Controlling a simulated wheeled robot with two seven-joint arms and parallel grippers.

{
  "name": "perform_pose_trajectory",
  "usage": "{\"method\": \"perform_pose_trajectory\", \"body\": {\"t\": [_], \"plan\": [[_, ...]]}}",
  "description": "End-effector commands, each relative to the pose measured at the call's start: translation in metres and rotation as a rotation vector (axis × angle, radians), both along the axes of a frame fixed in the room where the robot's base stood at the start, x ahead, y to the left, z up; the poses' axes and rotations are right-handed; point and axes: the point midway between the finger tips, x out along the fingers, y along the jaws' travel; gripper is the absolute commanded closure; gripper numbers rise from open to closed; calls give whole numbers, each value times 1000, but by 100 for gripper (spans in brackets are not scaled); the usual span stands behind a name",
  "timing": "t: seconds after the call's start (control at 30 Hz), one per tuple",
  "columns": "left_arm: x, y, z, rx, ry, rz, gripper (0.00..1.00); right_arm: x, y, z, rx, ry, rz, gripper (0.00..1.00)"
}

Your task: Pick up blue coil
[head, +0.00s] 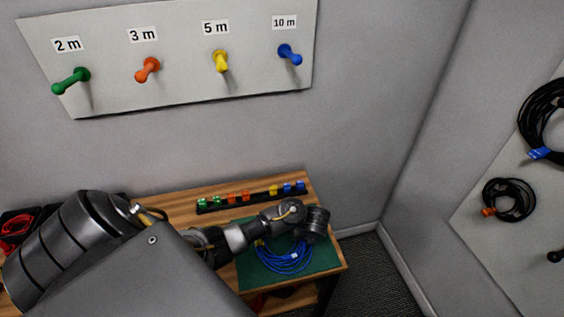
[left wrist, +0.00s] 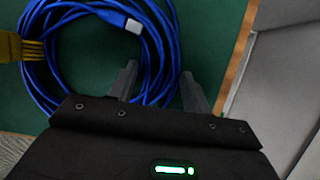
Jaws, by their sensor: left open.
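The blue coil (head: 284,262) lies on a green mat (head: 248,275) on the wooden table, partly hidden by my left arm in the head view. In the left wrist view the coil (left wrist: 158,62) fills the upper left, with a pale connector on its top and a yellow piece at its left side. My left gripper (left wrist: 158,85) is open, with its two fingers on either side of the coil's right-hand strands as seen in that view. I cannot tell whether the fingers touch the mat. My right gripper is not in view.
A black rack (head: 250,198) with coloured clips stands at the table's back. Labelled pegs line a wall board (head: 180,80). Black coils (head: 510,199) hang on the right board. The table's right edge (left wrist: 236,62) is close to my left gripper.

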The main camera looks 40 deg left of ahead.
Motion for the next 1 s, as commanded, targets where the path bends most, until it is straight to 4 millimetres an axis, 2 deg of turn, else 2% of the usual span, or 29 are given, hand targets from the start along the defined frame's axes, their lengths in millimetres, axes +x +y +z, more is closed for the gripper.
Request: {"method": "perform_pose_trajectory", "body": {"t": [0.23, 0.27, 0.6, 1.0], "plan": [[1, 1, -2, 0, 0, -1, 51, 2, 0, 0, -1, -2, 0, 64], [1, 1, -2, 0, 0, -1, 54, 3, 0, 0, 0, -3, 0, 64], [0, 0, -2, 0, 0, -1, 98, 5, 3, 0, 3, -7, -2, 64], [0, 0, -1, 0, 0, -1, 100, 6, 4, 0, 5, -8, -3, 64]]}}
